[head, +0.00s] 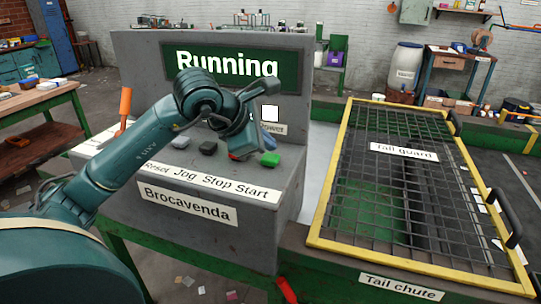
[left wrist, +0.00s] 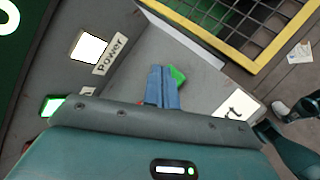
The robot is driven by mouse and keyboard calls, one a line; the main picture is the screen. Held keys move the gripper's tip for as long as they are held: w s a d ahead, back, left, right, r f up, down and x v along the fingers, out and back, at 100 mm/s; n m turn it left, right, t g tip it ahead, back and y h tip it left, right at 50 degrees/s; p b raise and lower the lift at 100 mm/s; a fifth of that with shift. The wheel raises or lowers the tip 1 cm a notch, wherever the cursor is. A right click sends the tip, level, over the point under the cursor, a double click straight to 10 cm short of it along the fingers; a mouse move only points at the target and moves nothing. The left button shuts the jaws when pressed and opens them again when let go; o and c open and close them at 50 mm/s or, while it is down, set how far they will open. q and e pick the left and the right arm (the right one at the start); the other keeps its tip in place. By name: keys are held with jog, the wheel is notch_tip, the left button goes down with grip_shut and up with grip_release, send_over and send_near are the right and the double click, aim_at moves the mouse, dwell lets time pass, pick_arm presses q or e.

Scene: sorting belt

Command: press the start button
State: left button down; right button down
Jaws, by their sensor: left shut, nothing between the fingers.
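The green start button (head: 270,158) sits at the right end of the button row on the grey console (head: 290,190), above the word Start. It also shows in the left wrist view (left wrist: 177,74), partly hidden behind the blue fingers. My left gripper (head: 266,139) is over the console's right end, its fingers closed together and empty. In the left wrist view the closed fingertips (left wrist: 160,70) overlap the button's left side; I cannot tell whether they touch it. The display (head: 222,67) reads Running. My right gripper is not in view.
A red button (head: 236,156) and a black button (head: 208,147) are left of the green one. An orange-handled lever (head: 125,104) stands at the console's left. A white lit square (head: 270,113) is on the upright panel. The yellow-framed tail guard (head: 345,142) lies to the right.

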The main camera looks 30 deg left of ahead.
aim_at(266, 159)
pick_arm(q)
jog(key=shift+r+p, duration=1.85)
jog(key=shift+r, duration=0.75)
jog(key=shift+f, duration=0.1)
